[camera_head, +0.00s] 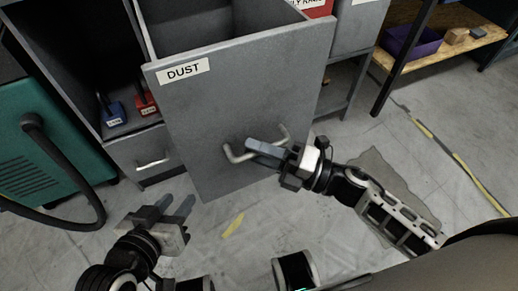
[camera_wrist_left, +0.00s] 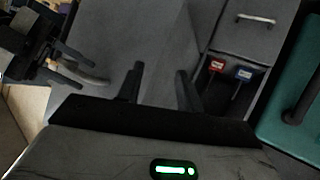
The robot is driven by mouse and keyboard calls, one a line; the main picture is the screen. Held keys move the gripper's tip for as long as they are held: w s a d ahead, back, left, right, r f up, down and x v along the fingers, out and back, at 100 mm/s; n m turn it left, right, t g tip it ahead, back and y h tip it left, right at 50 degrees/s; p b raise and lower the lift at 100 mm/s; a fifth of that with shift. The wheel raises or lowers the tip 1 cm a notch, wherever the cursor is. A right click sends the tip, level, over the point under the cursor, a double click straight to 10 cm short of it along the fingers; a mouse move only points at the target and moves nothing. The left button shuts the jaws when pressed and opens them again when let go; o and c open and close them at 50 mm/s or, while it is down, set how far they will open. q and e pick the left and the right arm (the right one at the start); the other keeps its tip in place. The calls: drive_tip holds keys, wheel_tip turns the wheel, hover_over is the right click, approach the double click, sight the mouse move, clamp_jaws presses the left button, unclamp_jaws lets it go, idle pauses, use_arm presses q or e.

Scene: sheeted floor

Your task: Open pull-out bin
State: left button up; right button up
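The grey pull-out bin (camera_head: 235,100) with a DUST label (camera_head: 183,71) stands out from the cabinet, its top open and part of its inside showing. Its bent metal handle (camera_head: 236,155) is on the front face; its middle is hidden by my right gripper. My right gripper (camera_head: 262,149) is at the handle, its fingers across the bar; whether they are clamped on it I cannot tell. The right gripper also shows at the left of the left wrist view (camera_wrist_left: 75,65). My left gripper (camera_head: 178,207) is open and empty, low in front of the bin, its fingers apart in its wrist view (camera_wrist_left: 160,82).
A lower drawer with a handle (camera_head: 153,160) is left of the bin, with blue (camera_head: 113,113) and red (camera_head: 146,103) items above it. A green machine (camera_head: 45,140) with a black hose stands at the left. A shelf with a purple bin (camera_head: 411,41) is at the right.

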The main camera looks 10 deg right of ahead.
drive_tip(key=shift+s, duration=0.1)
use_arm(q)
drive_tip(key=shift+f+p, duration=0.2)
drive_tip(key=shift+p, duration=0.15)
use_arm(e)
drive_tip(key=v, duration=1.6)
use_arm(q)
drive_tip(key=shift+a, duration=0.1)
